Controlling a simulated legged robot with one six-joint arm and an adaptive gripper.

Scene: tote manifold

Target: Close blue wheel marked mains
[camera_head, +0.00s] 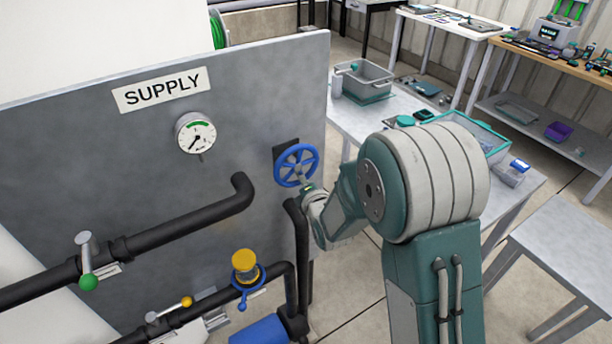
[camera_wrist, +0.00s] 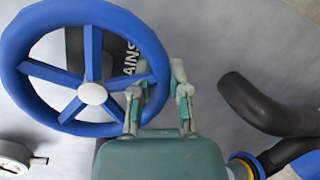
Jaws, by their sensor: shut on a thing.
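The blue wheel (camera_head: 296,166) is a spoked handwheel on the grey panel, right of the gauge. In the wrist view the blue wheel (camera_wrist: 30,72) fills the upper left, with a pale hub. A dark plate behind it shows part of a label (camera_wrist: 131,58) reading "AINS"; its first letter is hidden by the wheel. My gripper (camera_head: 307,189) is at the lower right of the wheel. In the wrist view my gripper (camera_wrist: 158,92) has one finger on each side of the rim and is shut on it.
The panel (camera_head: 80,165) carries a SUPPLY sign (camera_head: 160,90), a gauge (camera_head: 196,133) and black pipes (camera_head: 190,226). A green-knobbed lever (camera_head: 87,262) and a yellow-capped fitting (camera_head: 245,264) sit lower. A table (camera_head: 350,118) with bins stands right, behind my arm.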

